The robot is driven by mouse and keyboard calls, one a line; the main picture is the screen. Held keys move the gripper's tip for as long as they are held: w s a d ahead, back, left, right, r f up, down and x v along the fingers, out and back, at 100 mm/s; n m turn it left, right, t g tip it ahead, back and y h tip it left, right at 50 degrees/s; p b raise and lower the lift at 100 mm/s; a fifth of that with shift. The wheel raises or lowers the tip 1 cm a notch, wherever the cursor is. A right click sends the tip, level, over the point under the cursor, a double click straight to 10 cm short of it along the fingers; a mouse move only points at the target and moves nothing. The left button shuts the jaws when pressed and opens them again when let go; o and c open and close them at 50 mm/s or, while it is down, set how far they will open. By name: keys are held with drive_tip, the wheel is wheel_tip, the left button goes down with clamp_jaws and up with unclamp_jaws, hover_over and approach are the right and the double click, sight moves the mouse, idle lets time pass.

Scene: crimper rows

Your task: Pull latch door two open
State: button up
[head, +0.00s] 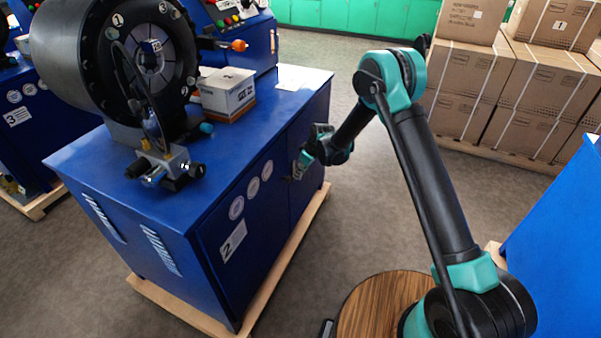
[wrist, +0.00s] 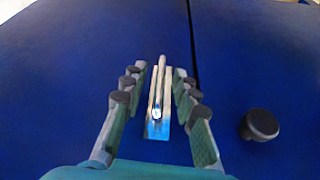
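The blue cabinet labelled 2 (head: 233,240) stands left of my arm, with a door seam on its side. My gripper (head: 301,166) is at this side, close to the seam. In the wrist view my gripper (wrist: 158,98) is open, its two fingers on either side of a small metal latch (wrist: 158,108) on the blue door panel (wrist: 70,70). A gap shows between each finger and the latch. The vertical seam (wrist: 192,50) runs just right of the latch, and the door looks shut. In the head view my gripper hides the latch.
A round black knob (wrist: 260,125) sticks out right of the seam. A crimper machine (head: 120,60) and a white box (head: 228,92) stand on the cabinet top. Stacked cartons (head: 520,90) stand at the back right. A blue cabinet (head: 560,230) stands at the right edge.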

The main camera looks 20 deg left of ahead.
drive_tip(key=shift+f, duration=0.1)
drive_tip(key=shift+c, duration=0.5)
clamp_jaws()
